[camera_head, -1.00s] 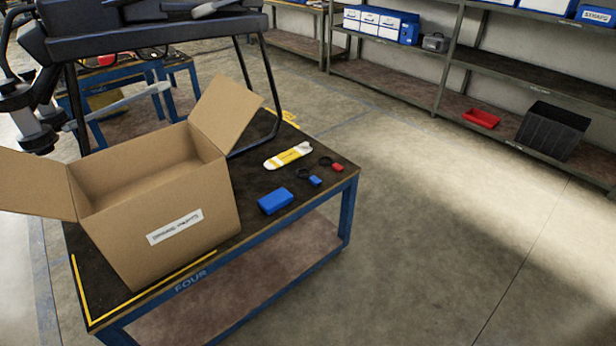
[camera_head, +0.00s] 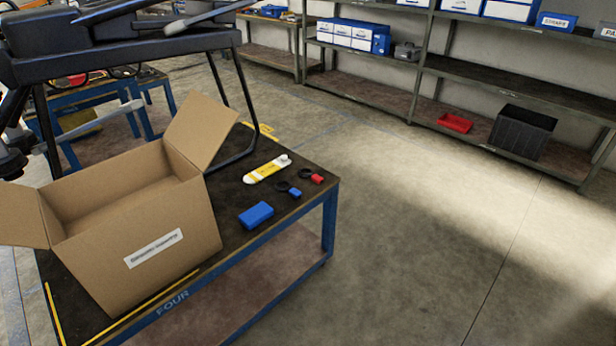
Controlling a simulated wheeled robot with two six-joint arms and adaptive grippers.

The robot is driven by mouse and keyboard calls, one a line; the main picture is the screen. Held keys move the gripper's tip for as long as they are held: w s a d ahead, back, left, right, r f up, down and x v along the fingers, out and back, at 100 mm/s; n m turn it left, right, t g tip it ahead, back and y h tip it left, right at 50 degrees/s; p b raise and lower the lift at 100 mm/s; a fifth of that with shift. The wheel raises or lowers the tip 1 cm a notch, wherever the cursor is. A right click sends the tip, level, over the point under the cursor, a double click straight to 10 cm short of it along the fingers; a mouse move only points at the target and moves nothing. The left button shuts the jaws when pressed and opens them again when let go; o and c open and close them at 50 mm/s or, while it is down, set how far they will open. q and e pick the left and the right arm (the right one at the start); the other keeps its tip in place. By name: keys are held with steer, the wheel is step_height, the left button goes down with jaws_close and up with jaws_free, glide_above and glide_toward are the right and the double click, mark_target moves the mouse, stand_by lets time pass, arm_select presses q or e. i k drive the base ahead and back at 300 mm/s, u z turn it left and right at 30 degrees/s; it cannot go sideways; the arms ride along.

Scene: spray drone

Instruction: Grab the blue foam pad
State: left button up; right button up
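The blue foam pad (camera_head: 256,215) appears to be the larger blue block lying flat on the dark top of the blue-framed table (camera_head: 238,246), to the right of the cardboard box. Nothing covers it. A much smaller blue piece (camera_head: 295,192) lies farther back to its right. Neither of my grippers shows in the head view.
The open cardboard box (camera_head: 150,235) stands left of the pad. A yellow-and-white item (camera_head: 267,169), a red piece (camera_head: 317,179) and dark rings lie behind it. The drone (camera_head: 120,45) stands over the table's back. The floor at right is clear.

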mark_target(252, 218)
steer(key=z, duration=0.4)
steer(key=k, duration=0.55)
steer(key=z, duration=0.95)
steer(key=k, duration=0.7)
steer(key=z, duration=0.35)
steer(key=i, duration=1.95)
steer(key=u, duration=0.5)
steer(key=i, duration=1.75)
steer(key=u, duration=0.5)
steer(key=i, duration=1.25)
steer(key=u, duration=1.1)
steer(key=i, duration=0.85)
steer(key=u, duration=1.65)
steer(key=i, duration=0.75)
steer(key=u, duration=0.55)
